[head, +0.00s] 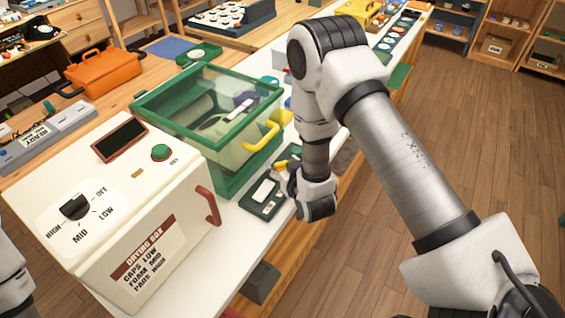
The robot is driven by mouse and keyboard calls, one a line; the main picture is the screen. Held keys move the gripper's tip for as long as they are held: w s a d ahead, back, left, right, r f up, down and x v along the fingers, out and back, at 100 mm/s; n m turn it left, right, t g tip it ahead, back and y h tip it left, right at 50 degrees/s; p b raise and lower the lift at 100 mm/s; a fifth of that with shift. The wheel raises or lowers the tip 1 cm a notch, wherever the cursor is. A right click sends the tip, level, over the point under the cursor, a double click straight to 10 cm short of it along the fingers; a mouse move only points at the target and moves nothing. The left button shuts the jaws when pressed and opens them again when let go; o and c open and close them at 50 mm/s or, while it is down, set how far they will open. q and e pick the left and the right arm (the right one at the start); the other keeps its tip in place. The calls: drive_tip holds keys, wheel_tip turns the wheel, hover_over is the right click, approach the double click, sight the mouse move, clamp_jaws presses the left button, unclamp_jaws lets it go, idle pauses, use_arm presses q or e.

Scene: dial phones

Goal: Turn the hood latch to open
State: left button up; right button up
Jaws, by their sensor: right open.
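The hood is a clear box with a green frame (172,113) and a yellow handle (262,138) on its right side. It stands on the white bench, and its lid looks closed. I cannot make out a separate latch for certain. My right gripper (283,172) is open, small and partly hidden by its own wrist.
A cream drying box (120,205) with a black dial (75,207) and a red handle (208,205) stands in front of the hood. An orange toolbox (104,73) is at the back left. Open wooden floor (470,130) lies to the right.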

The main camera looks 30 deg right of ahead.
drive_tip(key=shift+w+f, duration=0.15)
drive_tip(key=shift+w, duration=0.2)
drive_tip(key=shift+s, duration=0.1)
drive_tip(key=c, duration=1.1)
drive_tip(key=shift+c, duration=0.2)
drive_tip(key=shift+d+n+y, duration=0.15)
drive_tip(key=shift+n+y, duration=0.15)
drive_tip(key=n+y, duration=0.1)
drive_tip(key=y, duration=0.1)
drive_tip(key=n+y, duration=0.1)
drive_tip(key=n, duration=0.1)
drive_tip(key=shift+d+y, duration=0.2)
drive_tip(key=shift+y, duration=0.2)
drive_tip(key=shift+d+n+g+y+p, duration=0.1)
drive_tip(key=shift+n+g+y+p, duration=0.5)
drive_tip(key=shift+n+y, duration=1.25)
drive_tip(key=shift+g, duration=0.3)
drive_tip(key=o, duration=1.1)
